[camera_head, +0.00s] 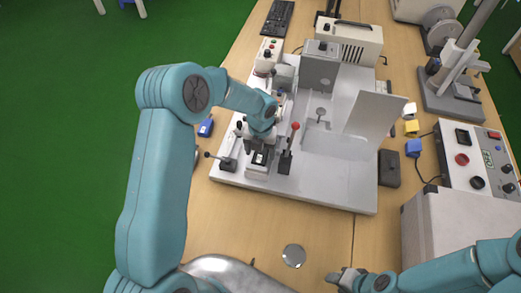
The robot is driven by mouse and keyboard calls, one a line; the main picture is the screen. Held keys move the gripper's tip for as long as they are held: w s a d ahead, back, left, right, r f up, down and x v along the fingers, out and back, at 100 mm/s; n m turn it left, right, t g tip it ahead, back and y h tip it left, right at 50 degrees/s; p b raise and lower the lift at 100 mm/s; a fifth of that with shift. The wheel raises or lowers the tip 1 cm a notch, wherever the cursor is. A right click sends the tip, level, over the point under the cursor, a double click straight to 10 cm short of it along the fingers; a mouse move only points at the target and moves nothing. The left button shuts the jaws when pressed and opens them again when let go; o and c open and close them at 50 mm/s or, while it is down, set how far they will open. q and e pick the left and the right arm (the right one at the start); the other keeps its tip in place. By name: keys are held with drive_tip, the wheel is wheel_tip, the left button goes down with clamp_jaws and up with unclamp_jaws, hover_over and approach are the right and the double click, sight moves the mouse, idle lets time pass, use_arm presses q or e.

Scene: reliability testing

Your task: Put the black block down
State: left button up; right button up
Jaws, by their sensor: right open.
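My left arm reaches in from the left over the grey test fixture (330,185). My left gripper (260,148) points down at the front left of the fixture, with its fingers around a small black block (259,158). The block is right at a small light-coloured holder (257,170); whether it touches the holder is too small to tell. The gripper hides part of the block. My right gripper (345,275) is open and empty at the lower right, over the near part of the table, apart from the fixture.
A red-knobbed lever (295,127) stands just right of the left gripper. A raised panel (374,115) is on the fixture's right. Yellow (411,128) and blue (413,148) blocks, a dark box (389,168) and a control box (470,160) lie further right. The table's near middle is mostly clear.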

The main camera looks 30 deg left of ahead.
use_arm(q)
drive_tip(key=shift+r, duration=0.1)
drive_tip(key=shift+s+r, duration=0.1)
drive_tip(key=shift+r, duration=0.2)
use_arm(e)
drive_tip(key=shift+s+d+r, duration=0.1)
drive_tip(key=shift+r, duration=0.2)
use_arm(q)
wheel_tip(320, 180, up, 5)
drive_tip(key=p, duration=0.4)
drive_tip(key=shift+r+p, duration=0.2)
drive_tip(key=shift+p, duration=0.15)
use_arm(e)
wheel_tip(320, 180, up, 3)
drive_tip(key=shift+b, duration=0.6)
use_arm(q)
wheel_tip(320, 180, up, 6)
drive_tip(key=shift+f, duration=0.1)
